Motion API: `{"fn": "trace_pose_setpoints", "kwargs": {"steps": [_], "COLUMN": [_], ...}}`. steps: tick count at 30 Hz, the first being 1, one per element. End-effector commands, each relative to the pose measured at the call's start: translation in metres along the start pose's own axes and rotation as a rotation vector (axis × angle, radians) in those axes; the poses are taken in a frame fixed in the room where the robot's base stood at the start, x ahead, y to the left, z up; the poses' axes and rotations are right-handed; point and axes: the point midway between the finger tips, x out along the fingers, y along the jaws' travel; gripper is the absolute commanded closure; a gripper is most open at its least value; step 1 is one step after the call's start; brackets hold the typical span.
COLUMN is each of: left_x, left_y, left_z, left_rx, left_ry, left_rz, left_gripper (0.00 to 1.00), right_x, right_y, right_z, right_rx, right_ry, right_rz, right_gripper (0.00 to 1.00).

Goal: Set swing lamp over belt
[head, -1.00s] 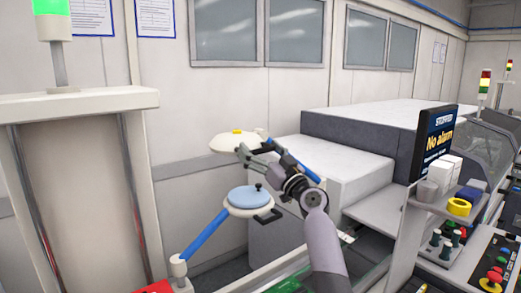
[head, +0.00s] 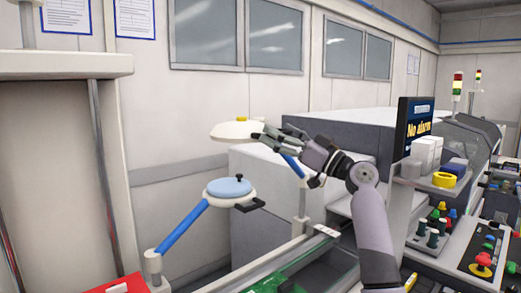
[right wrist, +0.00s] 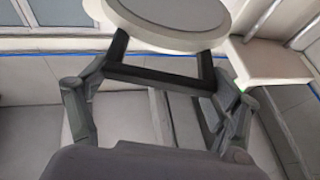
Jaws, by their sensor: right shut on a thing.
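A swing lamp with a round cream head (head: 228,131) and a yellow knob on top hangs on a blue arm from a post (head: 302,200) beside the belt rail. My right gripper (head: 262,139) is at the right side of this head. In the right wrist view, its fingers (right wrist: 160,88) are shut on the black handle frame (right wrist: 155,76) below the lamp's pale round disc (right wrist: 170,15). A second swing lamp with a light blue disc (head: 229,187) and black handle stands nearer on the left. A green strip of the belt (head: 270,285) shows low in front. My left gripper is out of view.
A grey and white machine housing (head: 265,195) stands behind the lamps. A screen (head: 413,125) reading "No alarm" and a shelf with a yellow roll (head: 444,180) are right of my arm. A cream cabinet frame (head: 65,65) fills the left.

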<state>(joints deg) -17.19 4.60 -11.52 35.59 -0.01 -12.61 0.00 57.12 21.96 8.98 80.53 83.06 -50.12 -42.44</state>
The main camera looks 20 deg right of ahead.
Motion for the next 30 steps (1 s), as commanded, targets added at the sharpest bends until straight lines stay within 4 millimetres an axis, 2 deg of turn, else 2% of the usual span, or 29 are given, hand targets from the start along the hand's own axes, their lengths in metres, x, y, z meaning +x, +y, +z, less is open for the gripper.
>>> {"fn": "trace_pose_setpoints", "kwargs": {"steps": [1, 4, 10, 15, 23, 24, 30], "left_x": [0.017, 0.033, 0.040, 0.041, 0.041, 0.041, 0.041], "left_y": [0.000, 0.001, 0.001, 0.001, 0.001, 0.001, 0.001], "left_z": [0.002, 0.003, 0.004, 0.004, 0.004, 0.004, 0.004], "left_rx": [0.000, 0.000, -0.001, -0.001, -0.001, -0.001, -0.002], "left_ry": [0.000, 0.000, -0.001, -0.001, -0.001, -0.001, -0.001], "left_rz": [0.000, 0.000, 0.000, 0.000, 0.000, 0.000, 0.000], "left_gripper": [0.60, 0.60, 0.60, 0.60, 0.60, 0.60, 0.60], "right_x": [-0.015, -0.039, -0.074, -0.085, -0.085, -0.085, -0.085], "right_y": [0.007, 0.017, 0.034, 0.038, 0.037, 0.037, 0.037], "right_z": [-0.001, -0.011, -0.032, -0.037, -0.038, -0.037, -0.036], "right_rx": [0.007, 0.032, 0.074, 0.085, 0.082, 0.082, 0.082], "right_ry": [0.007, 0.006, 0.004, 0.008, 0.008, 0.008, 0.006], "right_rz": [-0.013, -0.067, -0.166, -0.199, -0.200, -0.200, -0.201], "right_gripper": [0.66, 0.66, 0.66, 0.66, 0.66, 0.15, 0.02]}}
